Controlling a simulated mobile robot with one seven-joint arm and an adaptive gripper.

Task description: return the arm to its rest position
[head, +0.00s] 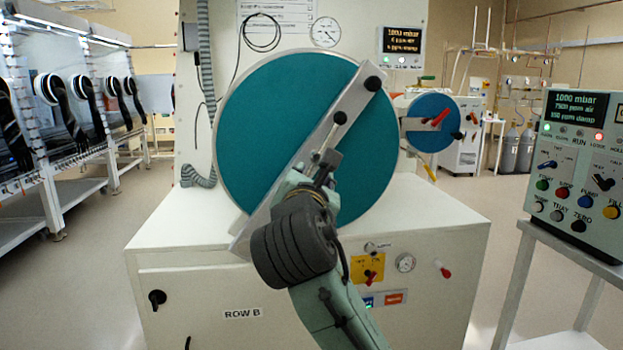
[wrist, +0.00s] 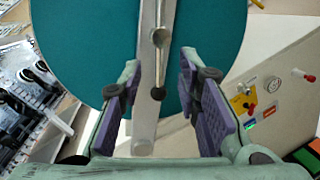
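My gripper (head: 322,172) is in front of the large round teal door (head: 275,95) in the head view, close to the slanted metal bar across it. In the wrist view my gripper (wrist: 163,88) is open. Its purple-padded fingers stand apart on either side of the bar (wrist: 146,118) and a thin rod ending in a black knob (wrist: 157,94). I see a gap between each pad and the rod, and nothing is held. My arm reaches up from the bottom of the head view and hides the lower part of the door and bar.
A white cabinet (head: 215,280) marked ROW B stands below the door. A control box (head: 580,165) on a metal stand (head: 540,262) is at the right. A smaller blue door (head: 432,120) is behind. Gloveboxes (head: 75,100) line the left, with open floor (head: 90,285) between.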

